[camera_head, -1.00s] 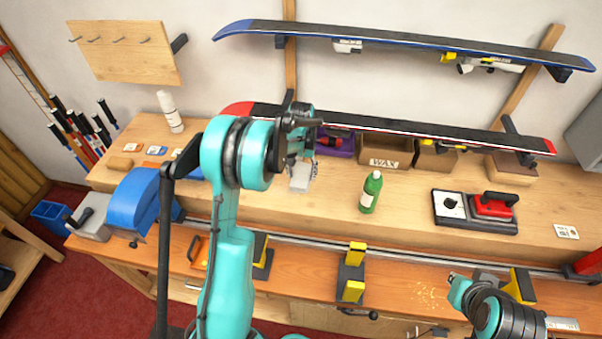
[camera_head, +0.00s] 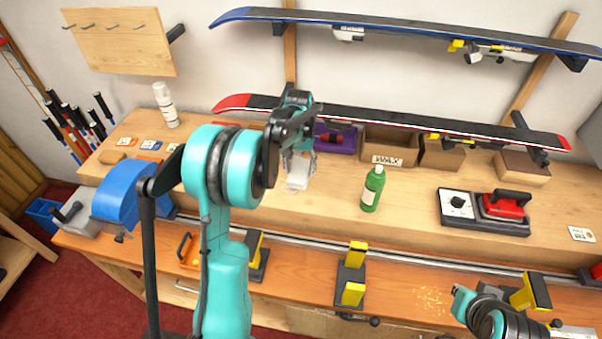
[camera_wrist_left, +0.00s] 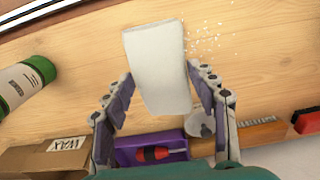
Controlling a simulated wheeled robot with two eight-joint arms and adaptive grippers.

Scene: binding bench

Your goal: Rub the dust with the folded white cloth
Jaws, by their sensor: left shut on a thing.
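The folded white cloth (camera_wrist_left: 157,65) is a flat pale block between the two fingers of my left gripper (camera_wrist_left: 157,92) in the left wrist view. The gripper is shut on it. The cloth also shows in the head view (camera_head: 298,173), below my left gripper (camera_head: 299,158), at the raised wooden shelf. I cannot tell whether it touches the wood. White dust specks (camera_wrist_left: 206,38) lie on the wood just right of the cloth in the left wrist view. The dust is not clear in the head view. My right arm enters at bottom right; its fingers cannot be made out.
A green bottle (camera_head: 373,189) stands right of the cloth. Behind are a purple bin (camera_head: 336,140) and a WAX box (camera_head: 390,148). A black and red device (camera_head: 485,211) sits further right. Yellow-tipped vises (camera_head: 352,275) line the lower bench. Orange specks (camera_head: 432,300) lie there.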

